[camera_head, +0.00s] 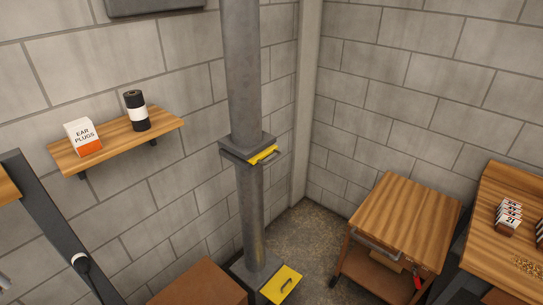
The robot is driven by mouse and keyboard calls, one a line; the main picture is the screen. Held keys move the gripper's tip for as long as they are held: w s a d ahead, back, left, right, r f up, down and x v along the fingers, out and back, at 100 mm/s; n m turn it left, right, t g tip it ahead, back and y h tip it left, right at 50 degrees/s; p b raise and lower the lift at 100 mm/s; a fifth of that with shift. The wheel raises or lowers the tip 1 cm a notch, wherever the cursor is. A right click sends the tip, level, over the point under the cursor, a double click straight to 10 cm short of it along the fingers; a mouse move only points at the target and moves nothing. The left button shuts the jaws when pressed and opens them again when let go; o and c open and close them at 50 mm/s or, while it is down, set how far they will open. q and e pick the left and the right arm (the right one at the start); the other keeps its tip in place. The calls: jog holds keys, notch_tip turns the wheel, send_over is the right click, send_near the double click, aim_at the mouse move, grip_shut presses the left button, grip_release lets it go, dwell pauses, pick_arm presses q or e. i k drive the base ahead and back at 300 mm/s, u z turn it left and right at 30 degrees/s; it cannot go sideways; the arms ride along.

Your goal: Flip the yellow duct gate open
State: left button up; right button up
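A grey vertical duct (244,75) runs down the wall near the room corner. Partway down it is a grey collar (247,148) with a yellow gate (263,154) and a dark handle, seen nearly edge-on. Lower down, near the bottom edge of the view, a second yellow gate plate (279,287) with a dark handle shows at another grey fitting (255,272). I cannot tell which gate is meant, or whether either is open. Neither of my grippers is in view.
A wall shelf (110,145) holds an ear plugs box (82,137) and a black-and-white canister (136,111). A brown box-like top (198,284) stands left of the lower fitting. A wooden-topped cart (405,215) and bench (510,190) stand right. Some floor (310,240) is clear.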

aim_at(257, 158)
jog(key=k, duration=0.5)
jog(key=z, duration=1.5)
jog(key=i, duration=1.1)
jog(key=u, duration=2.65)
jog(key=i, duration=0.3)
jog(key=z, duration=0.05)
